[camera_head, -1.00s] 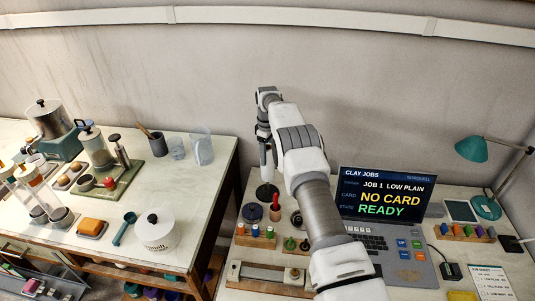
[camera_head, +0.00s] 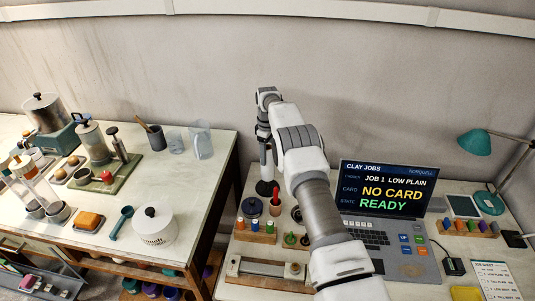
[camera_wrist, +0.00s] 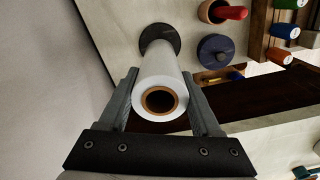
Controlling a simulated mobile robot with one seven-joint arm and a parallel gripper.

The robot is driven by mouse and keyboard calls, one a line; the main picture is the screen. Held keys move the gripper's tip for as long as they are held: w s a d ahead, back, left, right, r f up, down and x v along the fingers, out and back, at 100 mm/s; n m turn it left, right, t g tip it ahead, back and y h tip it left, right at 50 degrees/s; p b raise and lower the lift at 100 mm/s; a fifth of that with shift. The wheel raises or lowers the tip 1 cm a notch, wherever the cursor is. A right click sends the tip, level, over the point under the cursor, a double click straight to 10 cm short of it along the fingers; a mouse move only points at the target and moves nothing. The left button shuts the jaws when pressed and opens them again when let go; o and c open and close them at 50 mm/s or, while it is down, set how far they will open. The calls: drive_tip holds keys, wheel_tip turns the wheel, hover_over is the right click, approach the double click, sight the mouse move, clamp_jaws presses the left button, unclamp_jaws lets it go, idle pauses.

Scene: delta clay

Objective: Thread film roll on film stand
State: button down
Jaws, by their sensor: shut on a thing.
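The film roll, a white cylinder with a brown core ring, is between the fingers of my gripper in the wrist view (camera_wrist: 165,95). My gripper (camera_wrist: 162,98) is shut on its sides. The roll's open near end faces the wrist camera. The film stand's dark round base (camera_wrist: 160,37) shows just past the roll's far end. The stand's base also shows in the head view (camera_head: 267,188), below my gripper (camera_head: 265,137). The stand's post is not clear. I cannot tell whether the roll is around it or only lined up with it.
Beside the stand are a dark disc (camera_wrist: 216,51) and a red-handled tool (camera_wrist: 230,13). A wooden rack of coloured spools (camera_head: 256,231) stands in front. The laptop (camera_head: 385,210) is right of my arm. The wall is close behind.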

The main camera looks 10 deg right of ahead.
unclamp_jaws()
drive_tip(key=shift+r, duration=0.1)
idle(0.3)
drive_tip(key=shift+r+p, duration=1.5)
drive_tip(key=shift+r, duration=1.95)
drive_tip(key=shift+r, duration=0.1)
